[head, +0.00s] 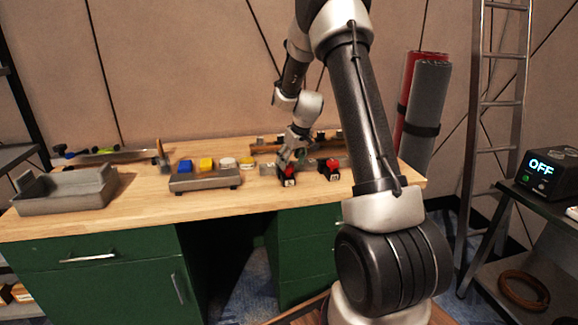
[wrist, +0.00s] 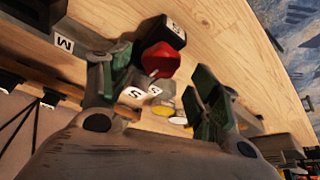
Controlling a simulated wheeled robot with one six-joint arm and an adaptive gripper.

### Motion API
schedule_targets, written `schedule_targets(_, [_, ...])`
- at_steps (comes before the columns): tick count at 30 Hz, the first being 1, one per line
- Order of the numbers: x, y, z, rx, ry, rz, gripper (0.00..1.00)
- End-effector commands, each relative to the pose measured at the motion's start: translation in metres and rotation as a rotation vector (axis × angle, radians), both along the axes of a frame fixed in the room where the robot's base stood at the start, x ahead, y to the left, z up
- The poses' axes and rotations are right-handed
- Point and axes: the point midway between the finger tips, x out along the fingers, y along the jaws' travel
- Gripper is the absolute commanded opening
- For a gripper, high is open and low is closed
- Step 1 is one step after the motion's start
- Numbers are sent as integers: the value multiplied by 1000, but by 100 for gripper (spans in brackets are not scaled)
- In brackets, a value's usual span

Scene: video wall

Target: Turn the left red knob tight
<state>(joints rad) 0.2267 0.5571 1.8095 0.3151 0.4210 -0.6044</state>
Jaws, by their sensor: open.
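The left red knob (head: 288,171) sits on a dark block with a white label on the wooden workbench (head: 130,205). A second red knob (head: 330,165) stands to its right. In the wrist view my gripper (wrist: 160,64) is open, with one finger on each side of a red knob (wrist: 160,57). Gaps show between the fingers and the knob.
A grey stand (head: 205,181) with blue, yellow and white pieces is left of the knobs. A grey open tray (head: 68,191) lies at the far left. A wooden rack (head: 268,147) is behind. A black box reading OFF (head: 549,174) stands at the right.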

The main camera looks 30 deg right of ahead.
Motion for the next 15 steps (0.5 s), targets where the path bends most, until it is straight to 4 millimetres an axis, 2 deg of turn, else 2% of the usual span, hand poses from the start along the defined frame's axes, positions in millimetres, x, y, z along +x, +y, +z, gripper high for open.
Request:
schedule_targets(1, [3, 1, -9, 1, 2, 0, 62])
schedule_targets(6, [10, 1, -25, 1, 0, -2, 62])
schedule_targets(15, [12, 2, -29, 0, 0, -1, 62])
